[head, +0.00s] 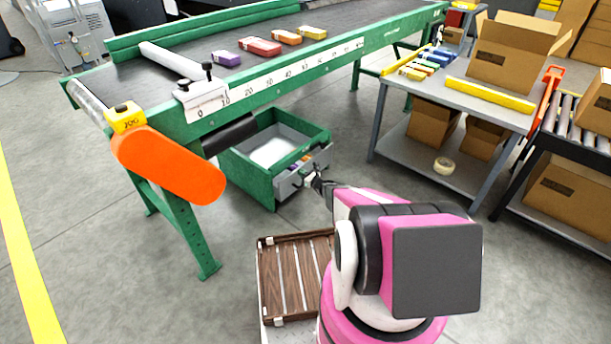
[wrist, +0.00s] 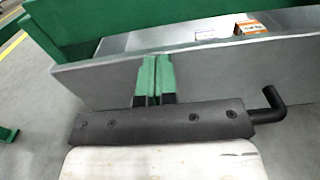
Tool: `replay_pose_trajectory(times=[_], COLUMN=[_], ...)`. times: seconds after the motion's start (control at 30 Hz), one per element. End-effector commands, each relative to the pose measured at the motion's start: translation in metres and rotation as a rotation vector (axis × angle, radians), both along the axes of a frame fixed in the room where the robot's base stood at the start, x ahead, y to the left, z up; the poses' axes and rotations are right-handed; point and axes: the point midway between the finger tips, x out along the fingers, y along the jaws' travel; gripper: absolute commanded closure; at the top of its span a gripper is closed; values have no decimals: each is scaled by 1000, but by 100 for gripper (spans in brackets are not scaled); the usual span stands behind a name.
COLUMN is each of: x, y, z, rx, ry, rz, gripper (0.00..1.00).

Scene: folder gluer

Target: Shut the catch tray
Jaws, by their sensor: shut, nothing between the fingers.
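The catch tray (head: 287,186) is a grey metal drawer in a green housing (head: 248,178) below the conveyor. Its front stands out from the housing on the side toward my arm, so it is at least partly open. Small boxes lie inside it. My gripper (head: 313,181) is at the tray's front face, and my arm partly hides that area. In the wrist view, the grey tray front (wrist: 95,80) runs across the picture. My green-tipped fingers (wrist: 154,78) are together and empty in front of it; whether they touch it is unclear.
The green conveyor (head: 290,85) with several coloured boxes runs above the tray. An orange guard (head: 168,165) and green leg (head: 185,225) stand at left. A grey packing table (head: 450,100) stands at right. Floor between table and tray is open.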

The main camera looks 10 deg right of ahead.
Motion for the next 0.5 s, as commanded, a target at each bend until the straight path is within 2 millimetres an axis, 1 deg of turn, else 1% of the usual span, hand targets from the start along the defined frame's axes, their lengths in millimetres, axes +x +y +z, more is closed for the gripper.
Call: replay_pose_trajectory(times=[0.4,0.5], x=[2,6], y=[3,6], z=[0,0], rx=[0,0], ry=[0,0], rz=[-2,-1], gripper=[100,100])
